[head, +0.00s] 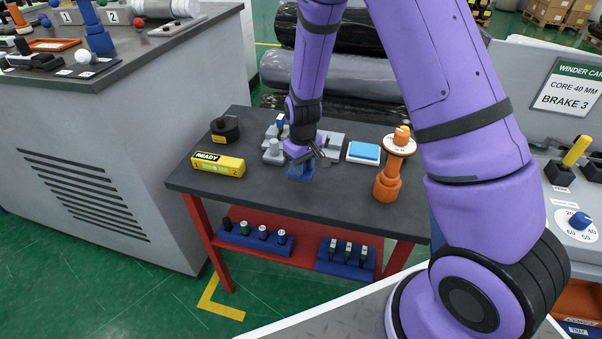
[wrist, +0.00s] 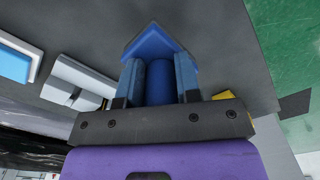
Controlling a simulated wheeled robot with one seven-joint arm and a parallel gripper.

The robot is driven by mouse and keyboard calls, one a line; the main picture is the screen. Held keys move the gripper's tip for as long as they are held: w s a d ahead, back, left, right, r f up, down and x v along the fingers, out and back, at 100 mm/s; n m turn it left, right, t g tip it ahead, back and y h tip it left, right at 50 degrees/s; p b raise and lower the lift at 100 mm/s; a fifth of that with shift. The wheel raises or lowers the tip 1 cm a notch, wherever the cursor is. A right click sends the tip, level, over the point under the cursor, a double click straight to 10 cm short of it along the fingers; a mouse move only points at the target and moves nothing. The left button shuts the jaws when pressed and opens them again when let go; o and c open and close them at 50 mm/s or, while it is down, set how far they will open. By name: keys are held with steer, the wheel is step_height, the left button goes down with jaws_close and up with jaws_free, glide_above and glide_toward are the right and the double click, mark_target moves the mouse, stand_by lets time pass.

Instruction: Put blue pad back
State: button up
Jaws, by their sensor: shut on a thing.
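My gripper (wrist: 158,85) is shut on the round blue handle (wrist: 159,82) of a blue block. The block's base (wrist: 155,43) shows as a pointed corner beyond the fingers. In the head view, my gripper (head: 301,160) points down at the front middle of the dark table, with the blue block (head: 300,173) under it. I cannot tell whether the block touches the tabletop. A flat light-blue pad in a white frame (head: 364,151) lies to its right; it also shows at the left edge of the wrist view (wrist: 14,63).
A grey fixture (head: 272,151) stands close behind and left of my gripper. A yellow READY box (head: 218,164) and a black round part (head: 225,129) are at left. An orange post with a white dial (head: 388,180) stands at right. The tabletop's front (head: 265,195) is bare.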

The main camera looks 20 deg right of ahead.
steer(key=shift+w+a, duration=0.2)
steer(key=shift+w, duration=0.2)
steer(key=shift+s+f, duration=0.1)
steer(key=shift+f, duration=1.7)
steer(key=shift+f, duration=0.1)
steer(key=o, duration=0.9)
